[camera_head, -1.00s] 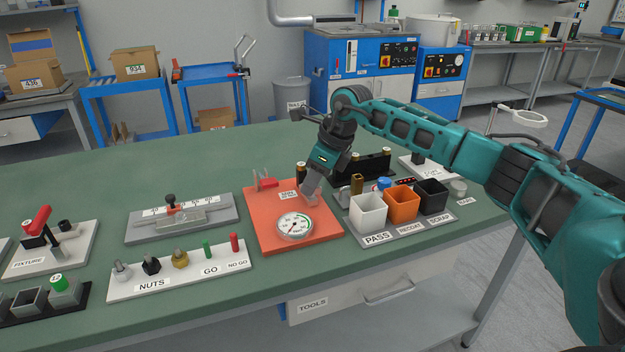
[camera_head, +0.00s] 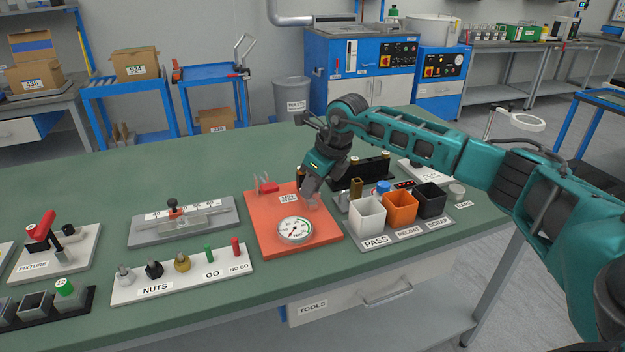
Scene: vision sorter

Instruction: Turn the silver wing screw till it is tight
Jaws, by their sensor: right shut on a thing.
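An orange plate (camera_head: 268,235) lies on the green bench and carries a round dial gauge (camera_head: 295,230) with a white face. A small printed label (camera_head: 287,198) and a red clamp-like part (camera_head: 267,187) sit on the plate behind the gauge. My right gripper (camera_head: 309,199) points down at the plate's right side, just behind the gauge. It is shut on what I take to be the silver wing screw, which its fingers and wrist hide. The gauge reading is too small to tell. My left gripper is not in view.
White, orange and black bins (camera_head: 400,207) stand close right of the plate, with a black rack (camera_head: 362,170) behind. A grey slide fixture (camera_head: 185,222) and a white nut board (camera_head: 182,272) lie to the left. The bench behind them is clear.

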